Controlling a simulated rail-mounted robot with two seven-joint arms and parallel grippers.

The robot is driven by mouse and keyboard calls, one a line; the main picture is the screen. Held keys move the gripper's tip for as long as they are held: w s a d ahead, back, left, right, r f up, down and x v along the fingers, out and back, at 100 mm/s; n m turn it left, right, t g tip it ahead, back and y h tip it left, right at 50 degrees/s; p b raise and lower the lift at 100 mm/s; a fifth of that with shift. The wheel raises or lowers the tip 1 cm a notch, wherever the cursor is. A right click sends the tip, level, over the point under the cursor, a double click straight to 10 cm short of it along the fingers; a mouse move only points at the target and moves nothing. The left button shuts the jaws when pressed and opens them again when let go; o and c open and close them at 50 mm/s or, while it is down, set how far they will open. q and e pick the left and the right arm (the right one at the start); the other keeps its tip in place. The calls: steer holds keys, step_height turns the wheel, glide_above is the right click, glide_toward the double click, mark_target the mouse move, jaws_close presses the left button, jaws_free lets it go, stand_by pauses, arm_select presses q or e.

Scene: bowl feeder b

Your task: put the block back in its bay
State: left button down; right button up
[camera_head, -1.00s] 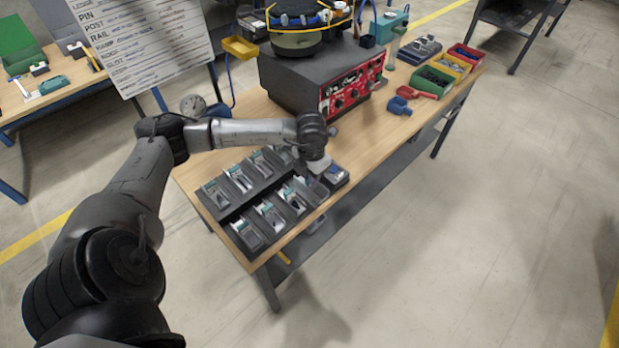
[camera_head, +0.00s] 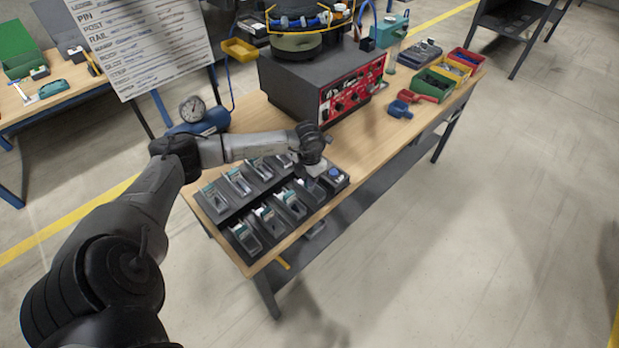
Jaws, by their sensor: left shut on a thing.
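A dark two-row rack (camera_head: 233,217) of bays stands on the near end of the wooden bench. Several of its bays hold grey pieces with pale and teal parts. My left gripper (camera_head: 312,172) is over the right end of the rack, pointing down. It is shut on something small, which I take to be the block. The fingers and wrist mostly hide it, so I cannot tell its shape or whether it touches a bay. A small dark unit with a blue top (camera_head: 337,175) sits just right of the gripper. My right gripper is out of view.
A grey box with a red control panel (camera_head: 352,95) carries a round bowl feeder (camera_head: 298,45) behind the rack. A pressure gauge (camera_head: 192,108) stands behind my left arm. Coloured bins (camera_head: 436,83) and a blue-and-red tool lie farther right. Bare bench lies between.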

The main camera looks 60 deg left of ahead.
arm_select(q)
steer(key=shift+a, duration=0.1)
steer(key=shift+f, duration=0.1)
steer(key=c, duration=1.1)
jaws_free()
steer(key=shift+o, duration=0.2)
